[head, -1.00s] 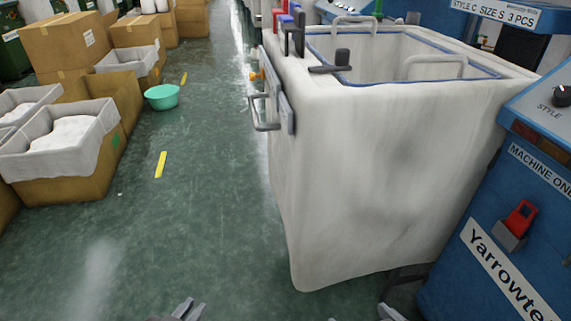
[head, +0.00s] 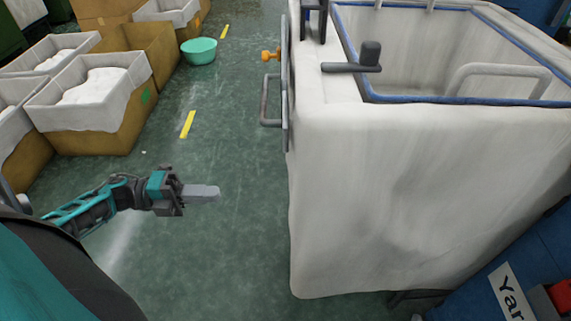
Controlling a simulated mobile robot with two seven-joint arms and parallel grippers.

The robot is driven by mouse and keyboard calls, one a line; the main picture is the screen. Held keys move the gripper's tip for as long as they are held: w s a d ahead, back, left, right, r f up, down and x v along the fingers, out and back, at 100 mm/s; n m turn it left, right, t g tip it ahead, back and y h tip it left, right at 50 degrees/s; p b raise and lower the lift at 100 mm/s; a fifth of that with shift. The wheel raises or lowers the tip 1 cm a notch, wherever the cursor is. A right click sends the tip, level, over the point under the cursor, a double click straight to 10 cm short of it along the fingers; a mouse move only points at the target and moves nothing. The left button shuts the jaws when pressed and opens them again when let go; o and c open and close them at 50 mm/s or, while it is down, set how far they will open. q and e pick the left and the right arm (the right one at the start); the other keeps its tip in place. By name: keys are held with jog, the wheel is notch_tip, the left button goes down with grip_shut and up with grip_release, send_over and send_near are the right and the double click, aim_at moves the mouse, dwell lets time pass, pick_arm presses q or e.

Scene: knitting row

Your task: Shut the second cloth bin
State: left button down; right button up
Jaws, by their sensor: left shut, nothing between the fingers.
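A large white cloth bin (head: 400,190) with a blue-edged open top stands at the right, very near me. A grey bar handle (head: 266,102) sticks out from its left side. A dark crank-like lever (head: 352,66) sits on its top rim. My left gripper (head: 217,192) is shut and empty over the floor, left of the bin and apart from it. My right gripper is out of the picture. I cannot tell from this view whether this is the second bin.
Cardboard boxes with white liners (head: 90,105) line the left side, and a green basin (head: 199,50) stands by them. A blue machine (head: 535,265) stands at the lower right. The green floor (head: 225,130) between boxes and bin is clear.

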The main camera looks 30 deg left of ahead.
pick_arm(q)
jog(key=x, duration=1.4)
jog(key=shift+s+b, duration=0.2)
jog(key=shift+b, duration=0.25)
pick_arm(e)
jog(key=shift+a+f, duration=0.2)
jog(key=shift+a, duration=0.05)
pick_arm(q)
jog(key=shift+d, duration=0.1)
jog(key=b+x, duration=0.2)
jog(key=x, duration=3.1)
jog(key=shift+s+d+r+b, duration=0.1)
jog(key=shift+d+b, duration=0.1)
jog(key=shift+b, duration=0.2)
jog(key=shift+d, duration=0.25)
jog(key=shift+w+d+r, duration=0.15)
jog(key=shift+w+r, duration=0.05)
jog(key=shift+w, duration=0.05)
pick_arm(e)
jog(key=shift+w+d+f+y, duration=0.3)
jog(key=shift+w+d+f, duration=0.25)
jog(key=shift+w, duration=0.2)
pick_arm(q)
jog(key=shift+r, duration=0.1)
